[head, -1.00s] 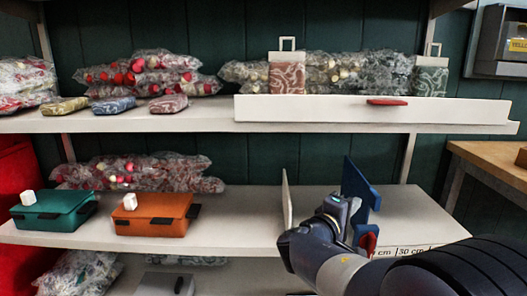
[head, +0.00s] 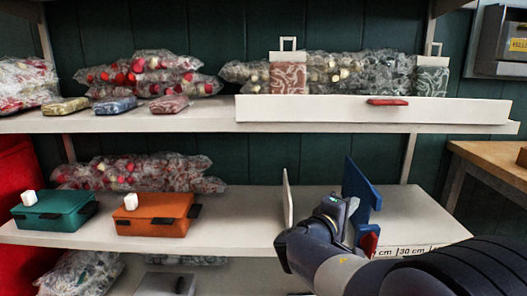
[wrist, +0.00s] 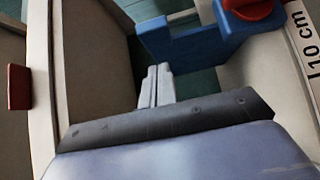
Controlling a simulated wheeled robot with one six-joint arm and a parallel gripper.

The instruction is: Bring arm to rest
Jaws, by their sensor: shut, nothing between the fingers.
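My gripper (wrist: 157,85) shows in the wrist view with its two pale fingers together and nothing between them. In the head view my arm reaches in from the lower right over the lower shelf (head: 240,232), and my wrist hides the fingertips. A blue notched bracket (head: 361,190) with a red knob (head: 369,243) stands just right of my wrist. The bracket (wrist: 185,42) also shows beyond and right of the fingers in the wrist view. A thin white upright panel (head: 287,200) stands left of my wrist.
A teal case (head: 52,211) and an orange case (head: 153,214) sit on the lower shelf at the left. A white rail with a red handle (head: 387,102) fronts the upper shelf. A distance scale (head: 410,251) runs along the lower shelf's edge. Free shelf lies between the orange case and panel.

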